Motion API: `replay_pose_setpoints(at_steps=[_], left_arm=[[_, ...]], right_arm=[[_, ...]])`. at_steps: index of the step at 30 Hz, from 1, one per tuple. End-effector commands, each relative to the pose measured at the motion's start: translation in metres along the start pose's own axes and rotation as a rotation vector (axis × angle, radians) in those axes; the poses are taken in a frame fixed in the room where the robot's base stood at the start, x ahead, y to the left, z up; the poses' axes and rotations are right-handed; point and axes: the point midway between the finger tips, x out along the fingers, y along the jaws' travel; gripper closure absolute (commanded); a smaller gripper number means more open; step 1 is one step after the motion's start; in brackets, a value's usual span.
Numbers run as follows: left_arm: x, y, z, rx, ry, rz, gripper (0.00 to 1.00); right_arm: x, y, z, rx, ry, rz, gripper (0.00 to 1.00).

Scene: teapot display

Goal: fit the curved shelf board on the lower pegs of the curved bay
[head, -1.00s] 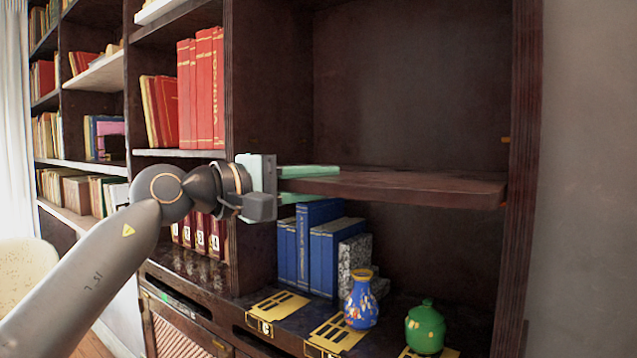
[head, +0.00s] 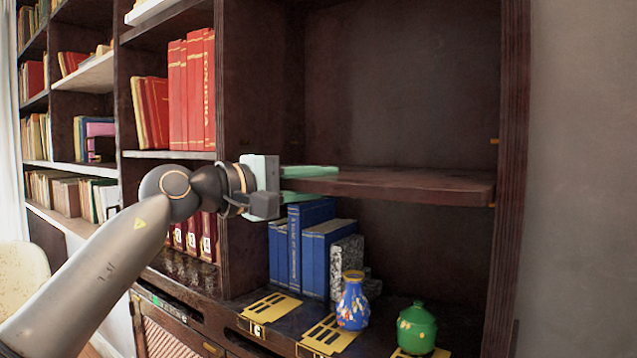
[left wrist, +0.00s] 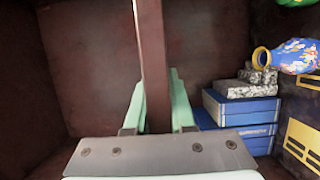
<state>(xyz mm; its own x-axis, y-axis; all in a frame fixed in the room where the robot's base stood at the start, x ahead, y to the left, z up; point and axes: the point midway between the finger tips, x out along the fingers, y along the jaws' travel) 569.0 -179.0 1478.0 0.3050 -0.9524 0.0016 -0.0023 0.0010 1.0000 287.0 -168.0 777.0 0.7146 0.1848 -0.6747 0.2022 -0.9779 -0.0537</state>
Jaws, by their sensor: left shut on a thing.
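The dark brown shelf board (head: 410,184) is held roughly level across the curved bay (head: 400,80), above the blue books. Its right end is close to the right post; I cannot tell if it touches. My left gripper (head: 309,184) is shut on the board's left part, one mint finger above and one below. In the left wrist view the board (left wrist: 152,60) runs between the two fingers (left wrist: 157,110). A small orange peg (head: 494,141) shows on the right post above the board. My right gripper is not in view.
Below the board stand blue books (head: 314,250), a grey speckled block (head: 345,262), a blue painted vase (head: 353,305) and a green lidded jar (head: 416,330). Yellow patterned plates (head: 330,335) lie on the ledge. Red books (head: 190,90) fill the bay to the left. The space above the board is clear.

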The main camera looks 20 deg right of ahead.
Motion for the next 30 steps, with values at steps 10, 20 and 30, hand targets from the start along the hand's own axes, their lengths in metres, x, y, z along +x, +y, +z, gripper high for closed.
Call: replay_pose_setpoints(at_steps=[10, 20, 30], left_arm=[[0.007, 0.005, -0.001, 0.003, 0.000, 0.011, 1.00], [0.014, 0.005, -0.003, 0.002, 0.000, 0.010, 1.00], [0.021, 0.007, -0.007, 0.002, 0.001, 0.012, 1.00]], right_arm=[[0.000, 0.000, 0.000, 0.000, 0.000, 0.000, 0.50], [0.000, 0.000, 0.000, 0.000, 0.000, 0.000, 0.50], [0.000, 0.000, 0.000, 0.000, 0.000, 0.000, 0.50]])
